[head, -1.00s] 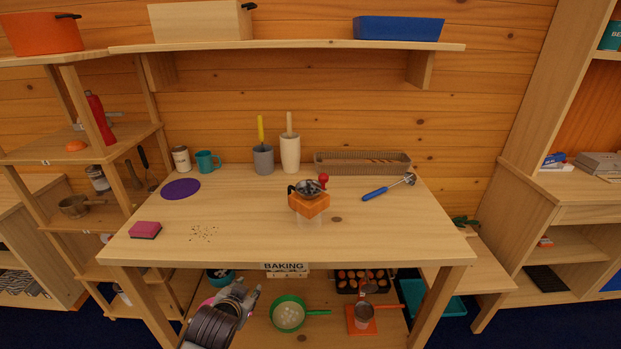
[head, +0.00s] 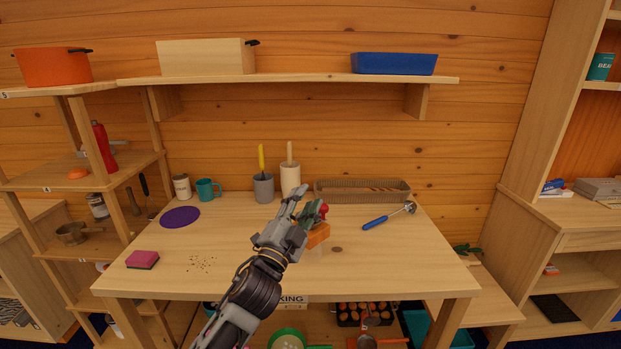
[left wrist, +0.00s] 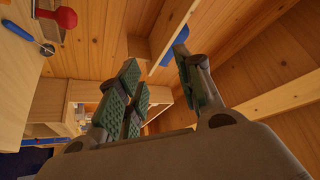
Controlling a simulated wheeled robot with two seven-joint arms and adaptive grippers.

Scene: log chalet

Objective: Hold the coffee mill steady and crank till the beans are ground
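The coffee mill has an orange wooden body (head: 318,236) and stands on the table, right of its middle. Its red crank knob (head: 324,208) shows just past my left gripper; the knob also shows at the upper left of the left wrist view (left wrist: 66,17). My left gripper (head: 311,200) is in front of and over the mill in the head view and hides most of its top. In the left wrist view its two green-padded fingers (left wrist: 156,68) are apart with nothing between them. I cannot tell whether it touches the mill. My right gripper is not in view.
A blue-handled tool (head: 388,216) lies right of the mill. A grey cup (head: 263,189), a pale cylinder (head: 290,180) and a basket (head: 362,190) stand behind. A pink sponge (head: 142,260), dark crumbs (head: 201,264) and a purple disc (head: 180,217) are on the left. The front right tabletop is clear.

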